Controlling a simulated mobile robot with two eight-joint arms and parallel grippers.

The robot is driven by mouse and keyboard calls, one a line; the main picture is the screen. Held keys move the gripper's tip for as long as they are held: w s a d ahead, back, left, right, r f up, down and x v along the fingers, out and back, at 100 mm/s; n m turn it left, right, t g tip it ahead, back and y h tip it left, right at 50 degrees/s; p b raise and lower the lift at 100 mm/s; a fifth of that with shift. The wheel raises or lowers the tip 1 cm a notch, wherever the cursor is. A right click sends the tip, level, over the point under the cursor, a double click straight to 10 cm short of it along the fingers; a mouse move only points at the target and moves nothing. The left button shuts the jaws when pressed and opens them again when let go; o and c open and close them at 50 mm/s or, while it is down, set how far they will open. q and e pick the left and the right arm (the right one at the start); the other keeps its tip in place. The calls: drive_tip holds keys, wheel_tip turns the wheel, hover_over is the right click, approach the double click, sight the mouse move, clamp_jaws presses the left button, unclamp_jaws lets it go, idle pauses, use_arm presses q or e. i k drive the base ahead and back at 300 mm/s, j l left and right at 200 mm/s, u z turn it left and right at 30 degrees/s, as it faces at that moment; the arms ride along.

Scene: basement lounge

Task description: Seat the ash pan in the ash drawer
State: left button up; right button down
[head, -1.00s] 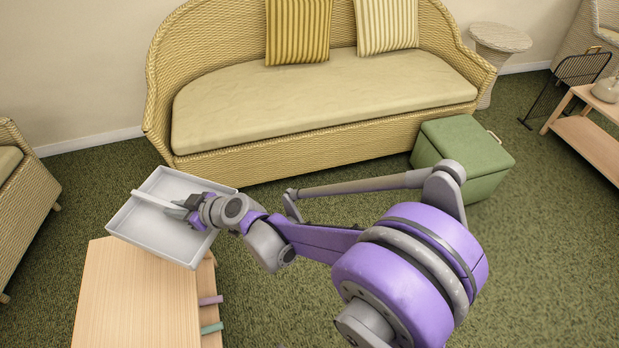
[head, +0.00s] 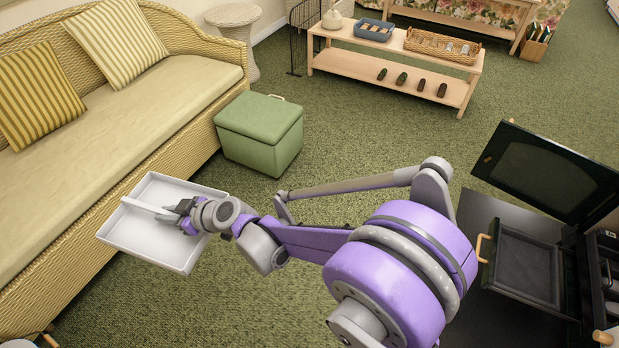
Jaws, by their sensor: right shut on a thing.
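The ash pan (head: 150,246) is a shallow light-grey rectangular tray with a bar across its middle, at the left of the head view. My right gripper (head: 172,214) is shut on the pan's bar and holds it up in front of the sofa. The ash drawer (head: 527,262) is a dark open tray with a wooden handle at the right, pulled out below an open dark glass door (head: 548,172). It looks empty. The pan is well apart from the drawer. My left gripper is not in view.
A wicker sofa (head: 170,100) runs along the left. A green storage ottoman (head: 262,130) stands on the carpet between sofa and drawer. A wooden bench (head: 385,75) with a blue tray (head: 368,31) and a basket (head: 443,46) stands at the back. Carpet in the middle is clear.

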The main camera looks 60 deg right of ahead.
sight(522, 267)
drive_tip(key=z, duration=1.5)
drive_tip(key=l+z, duration=0.1)
drive_tip(key=z, duration=0.35)
drive_tip(key=i+z, duration=0.1)
drive_tip(key=z, duration=0.35)
drive_tip(key=l+z, duration=0.1)
drive_tip(key=z, duration=0.35)
drive_tip(key=i+l, duration=0.2)
drive_tip(key=i, duration=0.15)
drive_tip(key=i+l, duration=0.15)
drive_tip(key=i, duration=0.2)
